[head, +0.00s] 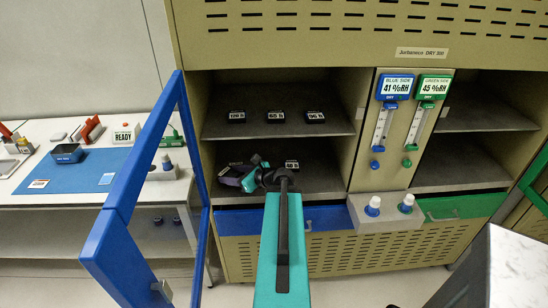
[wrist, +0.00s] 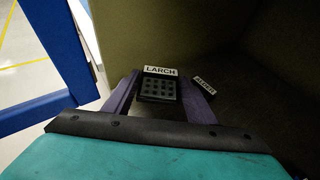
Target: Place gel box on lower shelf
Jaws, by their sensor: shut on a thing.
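My gripper (wrist: 160,98) is shut on a small dark gel box (wrist: 158,89) with a white label reading LARCH, between its two purple fingers in the wrist view. In the head view my gripper (head: 230,176) reaches into the left compartment, over the left part of the lower shelf (head: 325,183). The held box cannot be made out clearly there. I cannot tell whether it touches the shelf. Another dark labelled box (head: 292,164) sits on the lower shelf to the right; a labelled box also shows right of the fingers in the wrist view (wrist: 204,86).
The upper shelf (head: 255,132) holds three dark labelled boxes. The blue-framed door (head: 125,195) stands open at the left, close to my arm. A panel with blue and green gauges (head: 400,130) divides the cabinet. A bench with a blue mat (head: 95,165) is at far left.

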